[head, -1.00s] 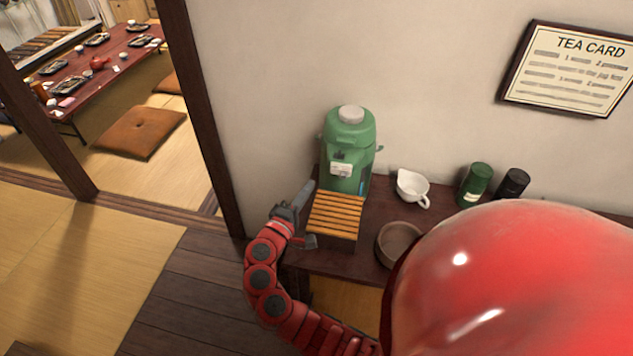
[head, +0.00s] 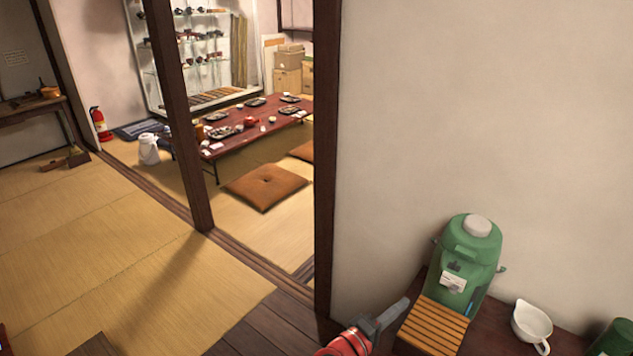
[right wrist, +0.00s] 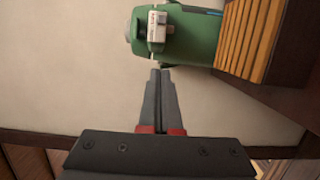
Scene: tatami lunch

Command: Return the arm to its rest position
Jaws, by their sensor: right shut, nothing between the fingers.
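My right gripper (head: 402,305) shows at the bottom of the head view, just left of the slatted wooden stand (head: 432,325) and the green drink dispenser (head: 470,255). Its fingers are shut and hold nothing. In the right wrist view the closed fingers (right wrist: 160,78) point up toward the dispenser (right wrist: 193,45), with bare wall behind. The slatted stand (right wrist: 262,40) is at the upper right there. Most of the right arm is below the head picture. My left gripper is not in view.
A white spouted bowl (head: 530,325) stands right of the dispenser on the dark counter. A dark wooden post (head: 325,150) borders the doorway. Beyond it are a low red table (head: 245,140) and an orange cushion (head: 265,187). The tatami floor (head: 90,250) at left is open.

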